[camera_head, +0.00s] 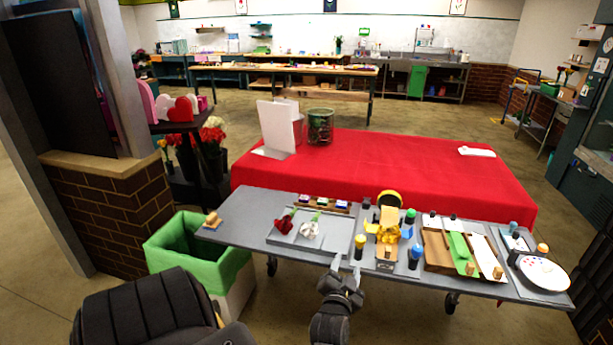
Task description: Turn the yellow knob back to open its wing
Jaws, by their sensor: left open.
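A small dark post with a yellow top, which looks like the yellow knob (360,241), stands at the front left of a fixture on the grey table. The fixture carries a yellow folded piece (386,230) over a tan block; I cannot tell clearly which part is the yellow knob's wing or how far it is turned. My left gripper (347,268) is open and empty at the table's front edge, just in front of and a little left of the yellow knob, apart from it. My right gripper is out of view.
A blue-topped knob (415,254) and a green-topped knob (410,215) stand right of the fixture. A tray (337,246) with red and white flowers lies left. A wooden tray (437,252) and a white round dish (543,273) lie right. A green-lined bin (195,253) stands left.

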